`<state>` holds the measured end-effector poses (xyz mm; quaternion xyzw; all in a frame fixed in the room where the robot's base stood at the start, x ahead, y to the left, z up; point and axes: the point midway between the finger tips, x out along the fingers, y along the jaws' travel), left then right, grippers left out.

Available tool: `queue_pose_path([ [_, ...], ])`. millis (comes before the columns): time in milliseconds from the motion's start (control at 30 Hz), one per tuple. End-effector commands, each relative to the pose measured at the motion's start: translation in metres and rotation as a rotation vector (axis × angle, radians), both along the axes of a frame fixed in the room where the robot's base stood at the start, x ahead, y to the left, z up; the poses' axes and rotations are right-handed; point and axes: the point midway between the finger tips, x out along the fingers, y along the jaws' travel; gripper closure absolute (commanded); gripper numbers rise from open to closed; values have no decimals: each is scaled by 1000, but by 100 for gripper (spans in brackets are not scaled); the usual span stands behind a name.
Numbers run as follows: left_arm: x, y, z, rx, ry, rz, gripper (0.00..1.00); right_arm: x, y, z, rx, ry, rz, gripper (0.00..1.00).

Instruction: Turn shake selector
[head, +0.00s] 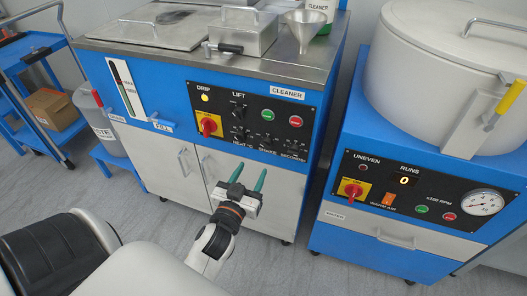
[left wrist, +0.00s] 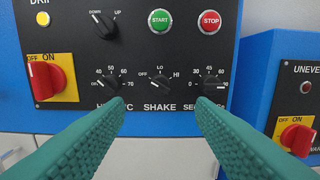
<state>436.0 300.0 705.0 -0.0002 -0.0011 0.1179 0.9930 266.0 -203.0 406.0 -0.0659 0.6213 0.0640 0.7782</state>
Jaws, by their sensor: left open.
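The shake selector (left wrist: 160,81) is a small black knob above the word SHAKE, with OFF, LO and HI around it. I cannot tell for sure which mark it points to. It also shows in the head view (head: 267,141), on the black panel (head: 255,117) of the blue cleaner. My left gripper (head: 246,180) is open and empty in front of the cleaner. Its green fingers (left wrist: 160,108) reach toward the panel, one on each side of the selector and below it, apart from it. My right gripper is not in view.
The heat knob (left wrist: 107,79) is left of the selector and the seconds knob (left wrist: 209,82) is right. Above are the green start button (left wrist: 160,21), red stop button (left wrist: 209,21) and lift switch (left wrist: 104,23). A red main switch (left wrist: 48,80) is further left. A spinner (head: 405,190) stands right.

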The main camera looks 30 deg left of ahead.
Motion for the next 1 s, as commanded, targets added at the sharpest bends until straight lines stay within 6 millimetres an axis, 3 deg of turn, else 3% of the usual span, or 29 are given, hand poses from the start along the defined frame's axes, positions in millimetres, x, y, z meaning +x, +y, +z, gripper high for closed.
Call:
queue_pose_path([
  [300,64,15,1,4,-1,-2,50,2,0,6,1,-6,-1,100],
  [500,88,21,0,2,0,-1,50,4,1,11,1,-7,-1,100],
  [900,96,23,0,1,2,-1,50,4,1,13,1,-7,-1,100],
  [1000,95,23,0,1,2,-1,65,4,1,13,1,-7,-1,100],
])
